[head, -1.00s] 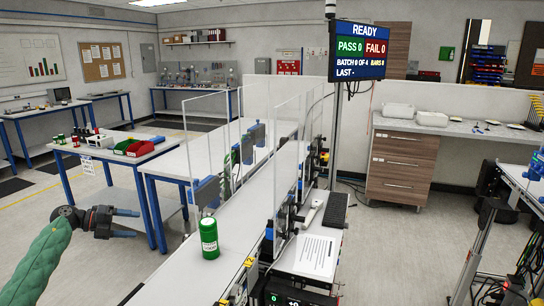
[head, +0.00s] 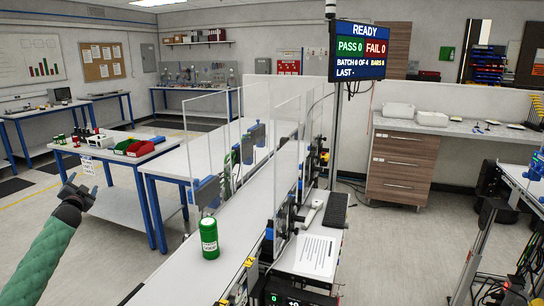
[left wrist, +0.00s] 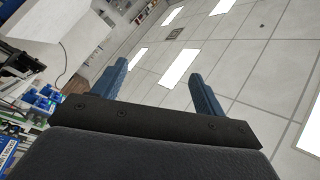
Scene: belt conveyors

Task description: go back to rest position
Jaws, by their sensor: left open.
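My left gripper (head: 82,188) is at the left of the head view, above the floor and in front of the table with the bins. It is open and empty, with its fingers pointing upward. In the left wrist view its two blue fingers (left wrist: 160,88) stand wide apart with only ceiling and wall beyond them. A green can with a white label (head: 209,238) stands upright on the near end of the white conveyor belt (head: 178,277), well to the right of the left gripper. My right gripper is not in view.
Clear panels (head: 190,130) stand along the conveyor. A screen (head: 358,51) on a pole reads READY. A white table (head: 100,152) behind the left gripper holds green and red bins (head: 141,148) and several small cans. A keyboard (head: 334,212) lies right of the belt. Floor at left is free.

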